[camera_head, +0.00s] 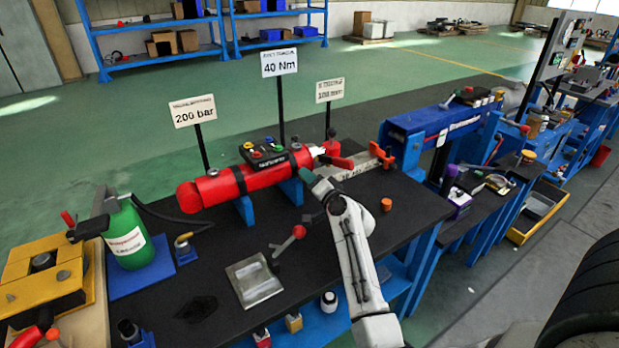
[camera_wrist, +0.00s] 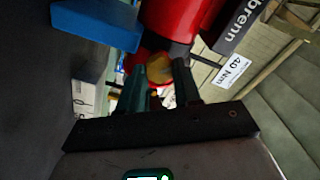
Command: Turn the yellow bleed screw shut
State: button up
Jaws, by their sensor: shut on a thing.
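The yellow bleed screw (camera_wrist: 158,68) shows as a dull yellow round head between my two fingertips in the wrist view. It sits close under the red cylinder (camera_wrist: 180,20). My gripper (camera_wrist: 163,80) is shut on it, with a dark finger on each side. In the head view my gripper (camera_head: 312,182) reaches the near side of the red cylinder (camera_head: 225,186), toward its right end. The screw cannot be made out there. The cylinder lies level on blue supports (camera_head: 244,210) on the dark bench.
Signs reading 200 bar (camera_head: 193,110) and 40 Nm (camera_head: 279,62) stand behind the cylinder. A red-knobbed lever (camera_head: 298,232) and a metal plate (camera_head: 254,281) lie in front. A green bottle (camera_head: 128,236) stands left, an orange cap (camera_head: 386,204) right of my arm.

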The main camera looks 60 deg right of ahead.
jog(key=shift+f+m+p, duration=0.15)
jog(key=shift+m+p, duration=1.45)
jog(key=shift+m, duration=3.1)
jog(key=o, duration=1.1)
jog(key=shift+c, duration=0.2)
jog(key=v, duration=1.1)
